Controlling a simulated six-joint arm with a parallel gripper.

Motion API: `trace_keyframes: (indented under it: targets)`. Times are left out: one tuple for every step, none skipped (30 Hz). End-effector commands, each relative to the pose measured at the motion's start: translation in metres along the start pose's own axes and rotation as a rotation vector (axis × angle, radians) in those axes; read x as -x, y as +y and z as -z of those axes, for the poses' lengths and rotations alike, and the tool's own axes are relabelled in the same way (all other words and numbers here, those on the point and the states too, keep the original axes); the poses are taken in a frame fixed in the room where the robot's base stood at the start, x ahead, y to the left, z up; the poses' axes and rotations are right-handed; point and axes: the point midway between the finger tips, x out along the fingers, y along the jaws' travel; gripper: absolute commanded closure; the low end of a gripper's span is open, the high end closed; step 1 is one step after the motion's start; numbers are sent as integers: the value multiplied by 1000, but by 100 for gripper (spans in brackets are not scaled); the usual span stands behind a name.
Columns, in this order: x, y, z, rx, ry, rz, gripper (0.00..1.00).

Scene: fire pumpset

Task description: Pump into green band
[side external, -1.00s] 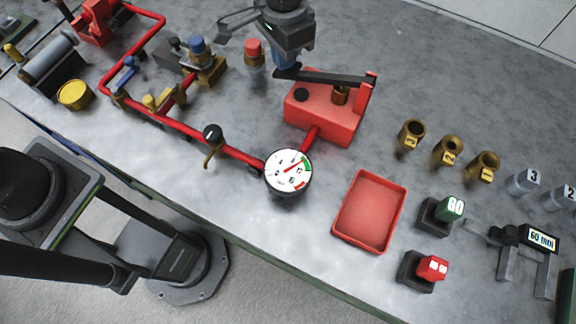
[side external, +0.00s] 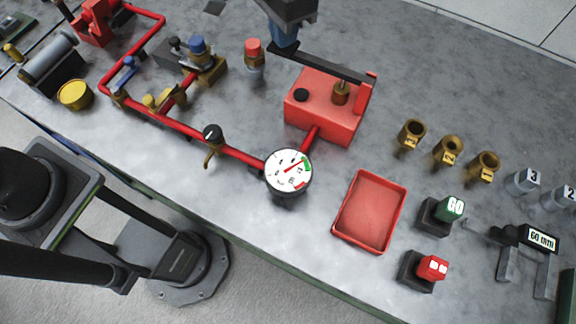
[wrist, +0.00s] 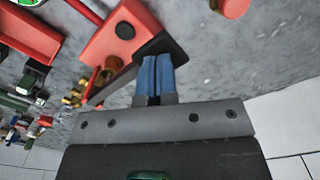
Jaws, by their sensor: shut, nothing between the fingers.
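The red hand pump (side external: 312,112) stands on the bench, with a black lever (side external: 325,66) across its top; the lever's free end is raised at the left. My gripper (side external: 284,40) is shut and empty at that free end. In the wrist view its blue fingertips (wrist: 155,75) overlap the lever's black end pad (wrist: 165,46); whether they touch it I cannot tell. The round white gauge (side external: 288,172) stands in front of the pump. Its red needle points up and right, toward the green band; whether the tip lies inside the band is too small to tell.
A red tray (side external: 370,212) lies right of the gauge. Brass fittings (side external: 448,149) and blocks marked 60 (side external: 440,213) and 80 (side external: 425,270) stand farther right. Red pipework with a black-knobbed valve (side external: 212,134) runs left. A red-capped fitting (side external: 254,57) stands close to my gripper.

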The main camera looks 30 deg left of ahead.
Motion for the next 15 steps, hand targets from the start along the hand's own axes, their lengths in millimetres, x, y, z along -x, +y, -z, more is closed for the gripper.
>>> trace_keyframes:
  targets:
    - [0,0,0,0,0,0,100]
    - [0,0,0,0,0,0,100]
    - [0,0,0,0,0,0,100]
    - [0,0,0,0,0,0,100]
    - [0,0,0,0,0,0,100]
    - [0,0,0,0,0,0,100]
    - [0,0,0,0,0,0,100]
    - [1,0,0,0,1,0,100]
    - [3,0,0,0,1,0,100]
    - [4,0,0,0,2,0,100]
    - [7,0,0,0,2,0,100]
    - [11,0,0,0,2,0,100]
    - [14,0,0,0,3,0,100]
    - [17,0,0,0,3,0,100]
    - [21,0,0,0,3,0,100]
